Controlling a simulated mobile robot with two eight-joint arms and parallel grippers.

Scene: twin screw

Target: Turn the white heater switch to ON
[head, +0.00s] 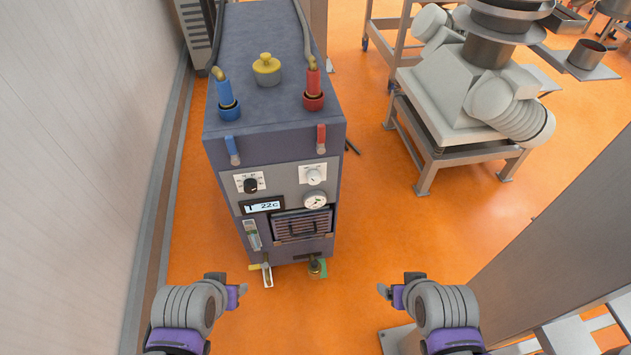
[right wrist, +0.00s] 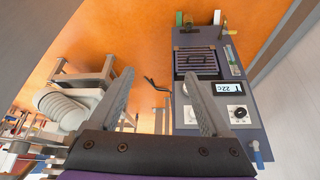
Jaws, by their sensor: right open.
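The heater unit (head: 225,160) is a dark blue-grey box with a control panel on its front. The white switch (head: 313,175) is a round knob at the panel's upper right, above a round gauge (head: 315,201). A black knob (head: 250,185) is to its left. My left gripper (head: 242,290) is low in front of the unit, apart from it; its jaw opening is unclear. My right gripper (head: 384,290) is to the lower right of the unit, apart from it. In the right wrist view it is open and empty (right wrist: 159,78), and a finger partly covers the upside-down panel.
A display (head: 262,206) reads about 22c. Blue (head: 228,100) and red (head: 313,90) hose fittings stand on top. A white wall (head: 80,150) is close on the left. A grey machine on a stand (head: 450,110) is at right. Orange floor (head: 385,235) is open between.

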